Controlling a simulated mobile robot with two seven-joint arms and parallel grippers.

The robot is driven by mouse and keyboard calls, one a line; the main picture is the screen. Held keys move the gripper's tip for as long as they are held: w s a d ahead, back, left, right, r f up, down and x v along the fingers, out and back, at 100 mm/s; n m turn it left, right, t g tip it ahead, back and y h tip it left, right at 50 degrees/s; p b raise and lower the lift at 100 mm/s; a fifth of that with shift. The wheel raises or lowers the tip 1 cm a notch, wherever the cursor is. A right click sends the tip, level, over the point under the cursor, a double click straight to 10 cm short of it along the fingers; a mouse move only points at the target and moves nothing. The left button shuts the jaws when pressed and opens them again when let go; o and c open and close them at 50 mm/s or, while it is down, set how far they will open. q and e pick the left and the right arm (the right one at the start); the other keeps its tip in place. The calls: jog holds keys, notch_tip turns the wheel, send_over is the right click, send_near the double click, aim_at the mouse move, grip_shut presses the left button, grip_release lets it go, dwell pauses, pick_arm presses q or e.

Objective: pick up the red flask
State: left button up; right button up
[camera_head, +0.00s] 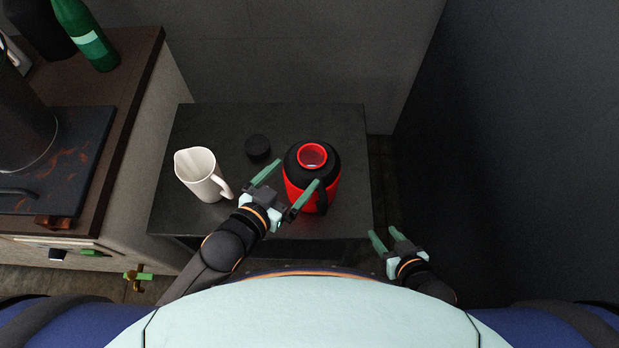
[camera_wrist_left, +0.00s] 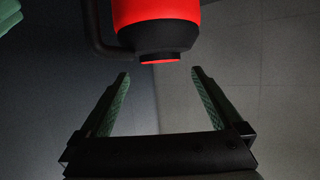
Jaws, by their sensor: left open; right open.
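The red flask (camera_head: 298,197) stands on the dark table, with a black upper part, an open red-rimmed mouth and a black handle at its front right. It also shows at the top of the left wrist view (camera_wrist_left: 158,12), upside down in that picture. My left gripper (camera_head: 291,174) is open and empty, its fingers pointing toward the flask from the front left. One fingertip overlaps the flask in the head view; whether it touches cannot be told. In the wrist view the flask lies beyond the fingertips. My right gripper (camera_head: 384,232) is open and empty, off the table's front right corner.
A white jug (camera_head: 197,174) stands on the table (camera_head: 222,122) left of my left gripper. A small black lid (camera_head: 257,147) lies behind the gripper. A counter with a stove, pot and green bottle (camera_head: 88,38) is at left. Walls stand behind and at right.

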aim_at(318, 151)
pick_arm(q)
jog(key=b+x, duration=0.1)
jog(key=x, duration=1.1)
jog(key=shift+c, duration=0.2)
jog(key=shift+s+f, duration=0.1)
jog(key=shift+f, duration=0.1)
grip_shut()
jog(key=shift+r, duration=0.15)
dwell(0.3)
